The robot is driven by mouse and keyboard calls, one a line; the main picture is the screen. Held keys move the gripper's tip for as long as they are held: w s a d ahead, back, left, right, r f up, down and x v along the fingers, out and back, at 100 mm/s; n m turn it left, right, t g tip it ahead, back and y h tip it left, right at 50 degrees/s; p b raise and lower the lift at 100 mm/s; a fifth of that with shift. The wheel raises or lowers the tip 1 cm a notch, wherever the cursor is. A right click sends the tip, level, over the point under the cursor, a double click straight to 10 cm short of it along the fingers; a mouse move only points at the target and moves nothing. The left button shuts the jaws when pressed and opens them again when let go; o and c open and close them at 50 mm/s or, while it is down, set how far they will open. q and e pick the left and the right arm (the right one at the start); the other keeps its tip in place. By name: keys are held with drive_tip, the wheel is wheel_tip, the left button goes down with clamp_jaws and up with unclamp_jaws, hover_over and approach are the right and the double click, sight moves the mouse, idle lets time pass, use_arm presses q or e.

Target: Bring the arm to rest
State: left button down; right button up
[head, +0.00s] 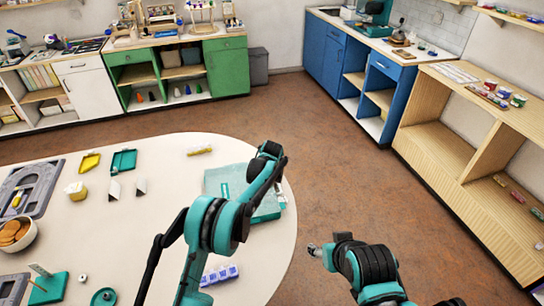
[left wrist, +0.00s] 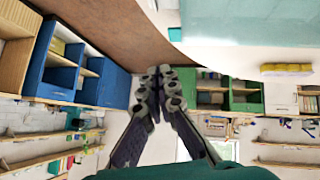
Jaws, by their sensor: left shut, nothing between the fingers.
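My left arm reaches in over the right side of the white round table (head: 130,235). Its dark end, with the left gripper (head: 271,150), is above the table's right edge; the fingers are hard to make out there. In the left wrist view, the two dark fingers of this gripper (left wrist: 153,78) are together and hold nothing. A teal box (head: 268,208) lies on the table partly behind this arm. My right arm is at the bottom right, beyond the table's edge, with a small grey tip of the right gripper (head: 314,250) pointing left; its fingers are too small to read.
On the table are a yellow block (head: 199,150), a teal tray (head: 123,160), a yellow tray (head: 89,162), a blue-and-white strip (head: 220,274) and a bowl (head: 17,236). Green (head: 228,67) and blue (head: 325,55) cabinets stand at the back. The brown floor between is clear.

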use_arm(q)
drive_tip(key=s+a+r+m+g+p, duration=0.1)
drive_tip(key=s+a+r, duration=0.8)
drive_tip(key=s+r, duration=0.3)
drive_tip(key=s+a+r+p, duration=0.1)
drive_tip(key=s+a+r, duration=0.85)
drive_tip(key=s, duration=0.35)
drive_tip(key=s+a+f, duration=0.2)
drive_tip(key=s, duration=0.7)
drive_tip(key=s+a+f+m+g, duration=0.1)
drive_tip(key=s+a, duration=0.2)
drive_tip(key=s, duration=0.5)
drive_tip(key=s+a+f, duration=0.2)
drive_tip(key=s+a, duration=0.1)
drive_tip(key=s, duration=0.6)
drive_tip(key=shift+s+a+f+m+y, duration=0.15)
drive_tip(key=shift+s+f+m+y, duration=0.2)
drive_tip(key=shift+m+y, duration=0.05)
drive_tip(key=shift+f+b, duration=0.1)
drive_tip(key=shift+b, duration=0.25)
